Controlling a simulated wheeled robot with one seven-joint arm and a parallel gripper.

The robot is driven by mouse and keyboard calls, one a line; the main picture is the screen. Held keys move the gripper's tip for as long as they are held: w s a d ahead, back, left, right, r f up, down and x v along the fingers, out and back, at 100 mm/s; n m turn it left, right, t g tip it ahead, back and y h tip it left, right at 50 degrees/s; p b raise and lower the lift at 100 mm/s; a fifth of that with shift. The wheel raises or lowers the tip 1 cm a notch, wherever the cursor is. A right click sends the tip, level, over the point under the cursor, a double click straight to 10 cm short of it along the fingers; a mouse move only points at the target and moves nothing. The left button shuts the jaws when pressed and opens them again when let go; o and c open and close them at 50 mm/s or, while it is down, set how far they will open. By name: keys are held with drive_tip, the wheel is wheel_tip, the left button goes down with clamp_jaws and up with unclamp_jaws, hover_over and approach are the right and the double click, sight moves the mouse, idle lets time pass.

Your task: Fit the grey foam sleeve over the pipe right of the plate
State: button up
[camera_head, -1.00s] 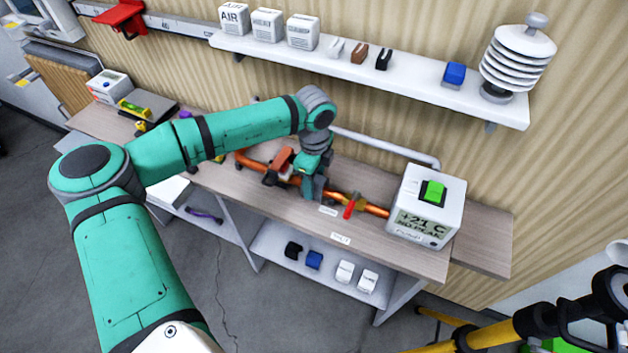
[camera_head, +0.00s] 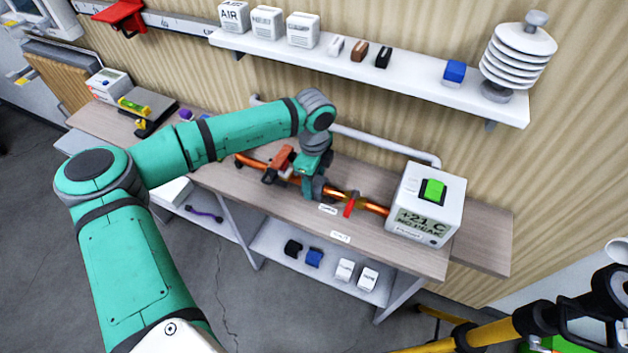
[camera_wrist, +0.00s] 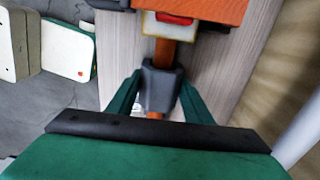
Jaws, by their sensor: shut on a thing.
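The grey foam sleeve (camera_wrist: 160,88) is between the green fingers of my gripper (camera_wrist: 157,98) in the wrist view. My gripper is shut on it. The copper-orange pipe (camera_wrist: 166,52) shows above and below the sleeve, which sits at the pipe; whether it wraps fully around cannot be told. A pale plate (camera_wrist: 152,27) with a red mark lies just above the sleeve, beneath an orange block (camera_wrist: 212,10). In the head view my gripper (camera_head: 309,186) is low over the bench at the pipe (camera_head: 334,194), and the grey sleeve (camera_head: 318,188) is partly hidden.
A red handle (camera_head: 349,207) stands on the pipe to the right. A grey-white pipe (camera_head: 385,143) runs behind along the wall. The bench's front edge (camera_head: 300,215) is close, with small labels on it.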

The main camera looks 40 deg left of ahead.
drive_tip(key=shift+f, duration=0.1)
drive_tip(key=shift+s, duration=0.1)
drive_tip(key=o, duration=1.6)
drive_tip(key=shift+r, duration=3.5)
